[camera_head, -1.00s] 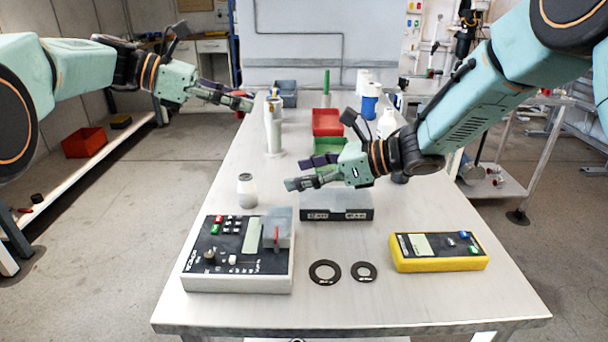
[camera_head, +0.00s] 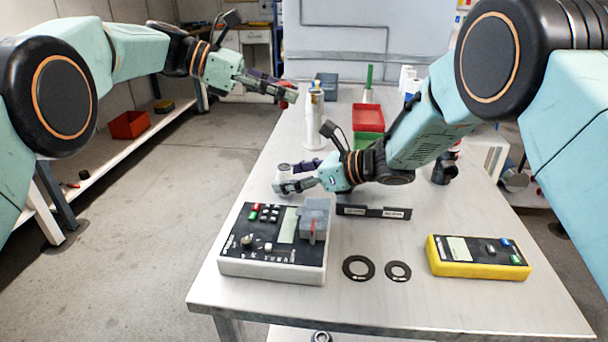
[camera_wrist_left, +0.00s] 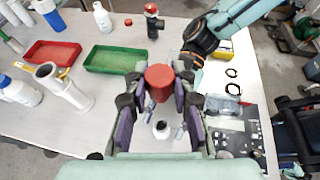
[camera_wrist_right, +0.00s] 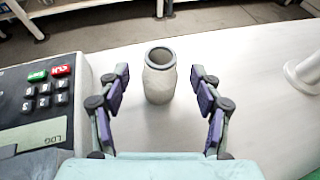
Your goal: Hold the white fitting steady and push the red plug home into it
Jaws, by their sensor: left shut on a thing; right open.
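The white fitting (camera_wrist_right: 160,82) stands upright on the table, its grey-rimmed round opening facing up. In the right wrist view it is between the fingers of my right gripper (camera_head: 281,178), which is open, with a gap on both sides. In the head view that gripper mostly hides the fitting. My left gripper (camera_head: 288,96) is shut on the red plug (camera_wrist_left: 160,82) and holds it in the air, well above the table. In the left wrist view the fitting (camera_wrist_left: 161,128) shows below the plug, its dark opening in sight.
A grey-white control box (camera_head: 273,266) stands close to my right gripper. A yellow meter (camera_head: 478,264) and two black rings (camera_head: 359,268) lie at the front. Red (camera_wrist_left: 53,53) and green (camera_wrist_left: 116,60) trays and a white bottle-like holder (camera_head: 314,128) stand further back.

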